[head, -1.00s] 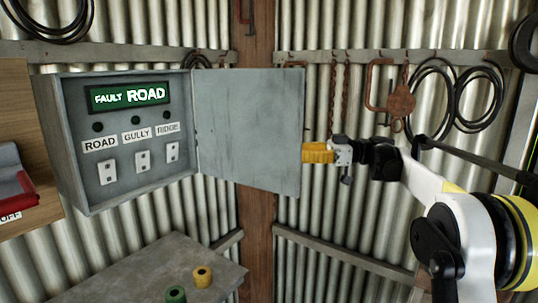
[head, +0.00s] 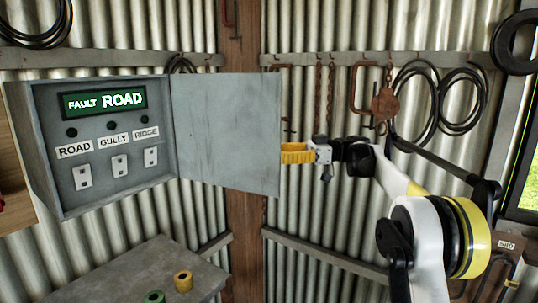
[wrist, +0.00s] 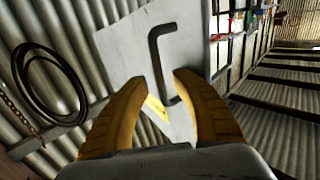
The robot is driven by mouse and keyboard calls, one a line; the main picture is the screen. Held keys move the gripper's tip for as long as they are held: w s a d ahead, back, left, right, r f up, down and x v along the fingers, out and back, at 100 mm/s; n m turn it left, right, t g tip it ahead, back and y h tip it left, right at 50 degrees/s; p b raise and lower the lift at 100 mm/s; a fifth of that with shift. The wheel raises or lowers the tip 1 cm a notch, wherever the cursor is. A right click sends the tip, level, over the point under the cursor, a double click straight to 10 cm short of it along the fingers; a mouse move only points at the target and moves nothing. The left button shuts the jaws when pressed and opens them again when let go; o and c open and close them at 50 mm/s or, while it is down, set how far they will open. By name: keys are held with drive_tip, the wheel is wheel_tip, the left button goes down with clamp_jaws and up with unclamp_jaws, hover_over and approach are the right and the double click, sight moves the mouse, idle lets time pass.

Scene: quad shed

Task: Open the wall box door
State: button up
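The grey wall box (head: 48,150) hangs at the left in the head view. Its display reads FAULT ROAD, above switches labelled ROAD, GULLY and RIDGE. Its door (head: 225,135) is swung wide open to the right, so the inside is in plain view. My gripper (head: 284,153) is at the door's right edge, on the side facing away from the head camera. In the wrist view my gripper (wrist: 163,85) has its yellow fingers spread. A dark bent handle (wrist: 155,60) on the door panel (wrist: 125,50) lies between and just beyond the fingertips; contact cannot be told.
A grey bench (head: 130,285) below holds a green roll (head: 154,297) and a yellow roll (head: 183,281). Cable coils (head: 440,100) and rusty tools (head: 385,103) hang on the corrugated wall behind my arm. A wooden post (head: 243,230) stands behind the door.

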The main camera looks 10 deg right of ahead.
drive_tip(key=shift+d, duration=0.15)
drive_tip(key=shift+a, duration=0.3)
drive_tip(key=d, duration=1.2)
drive_tip(key=shift+d, duration=0.15)
